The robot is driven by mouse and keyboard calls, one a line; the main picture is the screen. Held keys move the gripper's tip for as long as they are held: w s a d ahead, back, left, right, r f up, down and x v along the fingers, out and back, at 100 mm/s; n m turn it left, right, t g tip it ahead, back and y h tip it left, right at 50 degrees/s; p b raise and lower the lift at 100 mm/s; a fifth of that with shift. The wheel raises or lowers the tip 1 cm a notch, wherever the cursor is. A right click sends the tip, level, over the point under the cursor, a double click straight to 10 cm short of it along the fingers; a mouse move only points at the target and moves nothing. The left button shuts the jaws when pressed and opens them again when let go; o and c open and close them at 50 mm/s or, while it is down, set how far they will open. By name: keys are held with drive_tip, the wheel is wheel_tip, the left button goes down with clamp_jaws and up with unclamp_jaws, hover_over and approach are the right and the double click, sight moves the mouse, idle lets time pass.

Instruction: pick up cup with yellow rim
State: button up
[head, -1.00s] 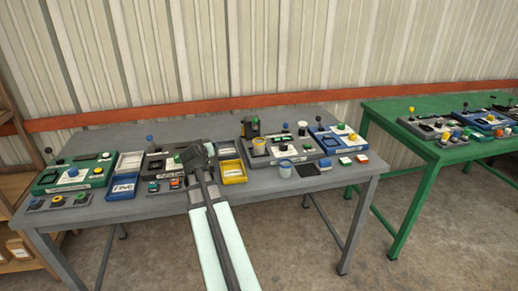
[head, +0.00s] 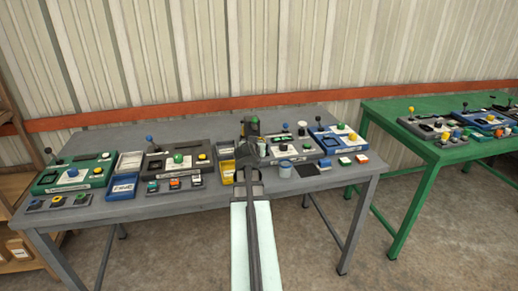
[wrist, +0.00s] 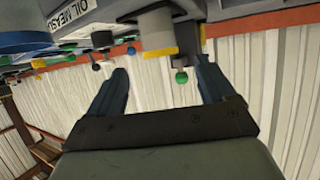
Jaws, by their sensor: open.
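The cup with the yellow rim (wrist: 161,46) shows upside down in the wrist view, ahead of and between my open fingers, with a gap before the fingertips. In the head view my gripper (head: 250,140) is in front of it and hides most of it. My gripper is also in the wrist view (wrist: 160,68), its two fingers apart with nothing between them. A blue-grey cup (head: 285,169) stands near the table's front edge, right of my gripper. It appears large at the left in the wrist view (wrist: 22,42).
A blue tray (head: 123,187) and a yellow tray (head: 227,172) lie to the left.

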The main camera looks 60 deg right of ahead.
drive_tip(key=x, duration=0.4)
drive_tip(key=shift+w+d+f, duration=0.1)
drive_tip(key=shift+w+d, duration=0.1)
drive_tip(key=shift+d, duration=0.15)
drive_tip(key=shift+x, duration=3)
drive_tip(key=shift+s+a+f, duration=0.1)
drive_tip(key=shift+f, duration=0.1)
drive_tip(key=c, duration=1.1)
